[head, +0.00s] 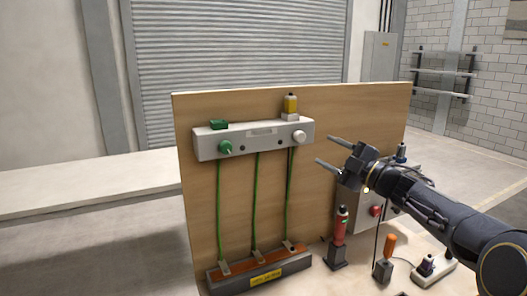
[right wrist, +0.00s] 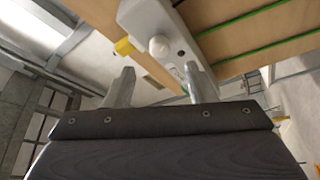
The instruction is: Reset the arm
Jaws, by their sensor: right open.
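My right gripper (head: 329,152) is open and empty in the head view. Its two fingers point left, a little to the right of the white knob on the grey control box, and appear apart from it. In the right wrist view its fingers (right wrist: 157,88) are spread, with the white knob (right wrist: 159,46) seen beyond them. The grey box (head: 206,145) is on the upright wooden panel (head: 350,105). My left gripper is not in view.
Green cords (head: 255,205) run down to a dark bar with a yellow label (head: 266,277). A red-handled tool (head: 340,225), an orange-handled tool (head: 389,246) and a grey box with a red button (head: 375,211) stand at lower right. A pale bench (head: 90,180) is at left.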

